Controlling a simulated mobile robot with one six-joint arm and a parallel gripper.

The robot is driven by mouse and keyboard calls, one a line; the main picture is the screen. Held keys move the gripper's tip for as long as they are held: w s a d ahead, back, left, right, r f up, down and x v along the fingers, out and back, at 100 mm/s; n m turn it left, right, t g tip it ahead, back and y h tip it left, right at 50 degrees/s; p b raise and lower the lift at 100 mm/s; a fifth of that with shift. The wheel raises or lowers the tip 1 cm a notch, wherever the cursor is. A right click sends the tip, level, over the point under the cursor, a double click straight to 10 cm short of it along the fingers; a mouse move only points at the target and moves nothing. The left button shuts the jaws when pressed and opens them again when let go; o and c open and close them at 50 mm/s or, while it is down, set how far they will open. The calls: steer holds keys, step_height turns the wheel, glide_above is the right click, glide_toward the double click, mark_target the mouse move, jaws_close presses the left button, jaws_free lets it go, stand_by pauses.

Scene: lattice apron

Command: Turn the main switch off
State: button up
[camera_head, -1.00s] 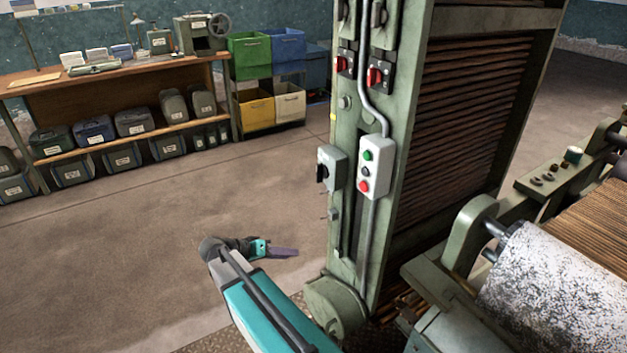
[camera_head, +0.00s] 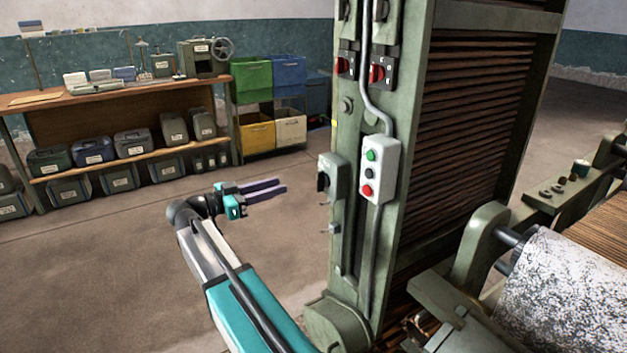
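A grey switch box (camera_head: 331,176) with a black handle is fixed to the left side of the green machine column. Two red rotary switches on dark plates, one on the column's left face (camera_head: 342,66) and one on its front face (camera_head: 377,73), sit higher up. No readable label shows which of these is the main switch. My gripper (camera_head: 282,185) points right, left of the column and slightly below the grey box. Its two purple-grey fingers look parted, with nothing between them. It appears well apart from every switch.
A push-button box (camera_head: 379,170) with green, black and red buttons is on the column's front, beside a conduit (camera_head: 387,117). A roller machine (camera_head: 565,275) is at the lower right. A workbench (camera_head: 110,165) and coloured bins (camera_head: 252,82) stand behind. Floor left of the column is clear.

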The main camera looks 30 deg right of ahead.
mark_target(317, 175)
steer(key=shift+d, duration=0.15)
steer(key=d, duration=1.3)
steer(key=shift+s+d, duration=0.25)
steer(key=shift+s, duration=0.15)
